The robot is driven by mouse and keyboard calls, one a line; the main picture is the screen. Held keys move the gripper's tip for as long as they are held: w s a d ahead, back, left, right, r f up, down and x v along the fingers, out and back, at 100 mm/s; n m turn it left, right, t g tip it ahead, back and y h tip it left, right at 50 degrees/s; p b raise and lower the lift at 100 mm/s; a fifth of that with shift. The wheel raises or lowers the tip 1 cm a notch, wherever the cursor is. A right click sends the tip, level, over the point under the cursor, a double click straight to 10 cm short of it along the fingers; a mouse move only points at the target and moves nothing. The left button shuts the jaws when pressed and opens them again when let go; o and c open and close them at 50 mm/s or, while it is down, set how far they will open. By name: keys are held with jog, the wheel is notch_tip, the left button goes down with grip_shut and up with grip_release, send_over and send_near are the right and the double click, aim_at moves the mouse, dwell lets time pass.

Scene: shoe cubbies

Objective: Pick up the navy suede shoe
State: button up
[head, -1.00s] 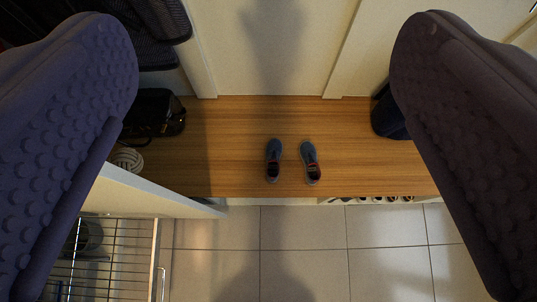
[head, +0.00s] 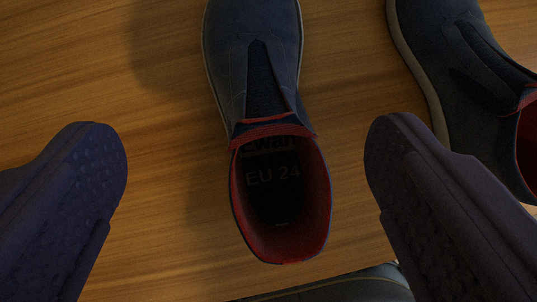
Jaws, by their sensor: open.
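A navy suede shoe (head: 258,75) with a red-lined opening stands on the wooden bench top in the middle of the head view, its toe toward the top edge. Its insole reads "EU 24". A matching navy shoe (head: 462,85) stands to its right, partly cut off by the frame edge. My gripper (head: 246,165) is open and empty, with one dark padded finger on each side of the middle shoe's opening. Gaps show between both fingers and that shoe. The right finger overlaps the view of the right shoe's side; I cannot tell whether they touch.
The wooden bench top (head: 90,60) is bare to the left of the middle shoe. A dark rounded item (head: 340,288) shows at the bottom edge, below the shoe's heel, mostly out of frame.

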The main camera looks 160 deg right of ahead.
aim_at(256, 94)
jog(key=b+x, duration=0.2)
jog(key=x, duration=0.1)
jog(key=b+x, duration=0.2)
jog(key=x, duration=0.2)
jog(key=shift+s+d+f, duration=0.2)
jog(key=shift+s+f, duration=0.1)
jog(key=shift+f, duration=0.05)
jog(key=shift+w+f, duration=0.25)
jog(key=shift+w, duration=0.05)
jog(key=c, duration=1.1)
jog(key=shift+r, duration=0.1)
jog(key=shift+c, duration=0.2)
